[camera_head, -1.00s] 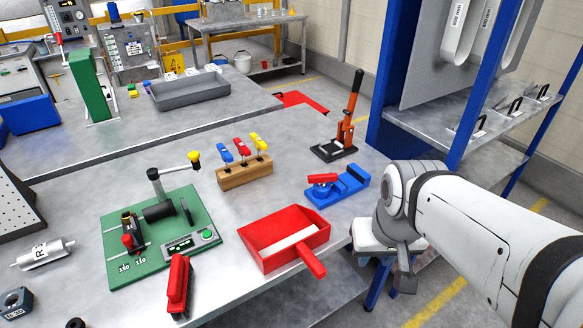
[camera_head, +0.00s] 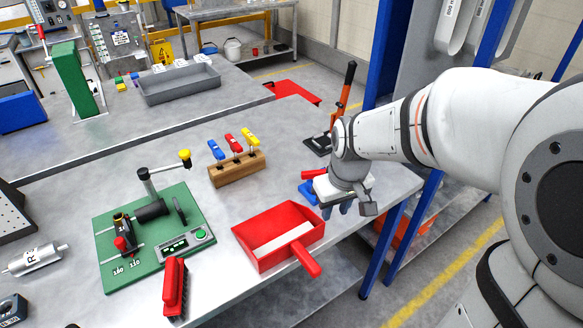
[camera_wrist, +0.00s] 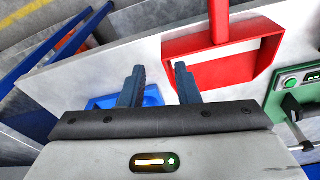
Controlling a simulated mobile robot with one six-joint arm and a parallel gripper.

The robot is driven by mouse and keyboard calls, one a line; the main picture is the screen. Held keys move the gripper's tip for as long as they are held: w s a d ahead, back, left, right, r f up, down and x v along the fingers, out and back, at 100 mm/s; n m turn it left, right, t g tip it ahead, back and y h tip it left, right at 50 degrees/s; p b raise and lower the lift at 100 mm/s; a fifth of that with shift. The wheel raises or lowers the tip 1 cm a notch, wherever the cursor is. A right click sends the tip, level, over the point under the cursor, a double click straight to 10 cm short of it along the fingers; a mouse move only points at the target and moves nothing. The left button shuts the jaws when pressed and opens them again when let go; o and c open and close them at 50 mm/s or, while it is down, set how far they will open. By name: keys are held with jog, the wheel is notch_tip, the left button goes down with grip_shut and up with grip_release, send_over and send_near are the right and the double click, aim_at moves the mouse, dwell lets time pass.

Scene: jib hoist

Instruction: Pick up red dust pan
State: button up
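The red dust pan (camera_head: 278,233) lies on the grey workbench near its front edge, its handle (camera_head: 306,260) pointing to the lower right past the edge. My gripper (camera_head: 338,208) is to the right of the pan and above the bench, apart from it. In the wrist view, the dust pan (camera_wrist: 207,65) lies beyond the fingers, slightly right of centre. My gripper (camera_wrist: 160,75) is open there, with nothing between its two fingers.
A blue fixture (camera_head: 309,192) sits partly hidden behind my gripper. A green test board (camera_head: 152,238) and red brush (camera_head: 175,287) are left of the pan. A wooden block with coloured clamps (camera_head: 237,168) stands behind it.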

jog(key=n, duration=0.2)
send_over(316, 219)
jog(key=f, duration=0.4)
jog(key=shift+s+d+g+p, duration=0.1)
jog(key=shift+d+g+p, duration=0.2)
jog(key=shift+p, duration=0.05)
jog(key=f, duration=0.7)
jog(key=shift+w+a+f+p, duration=0.3)
jog(key=shift+w+f+p, duration=0.05)
jog(key=shift+w, duration=0.05)
grip_shut()
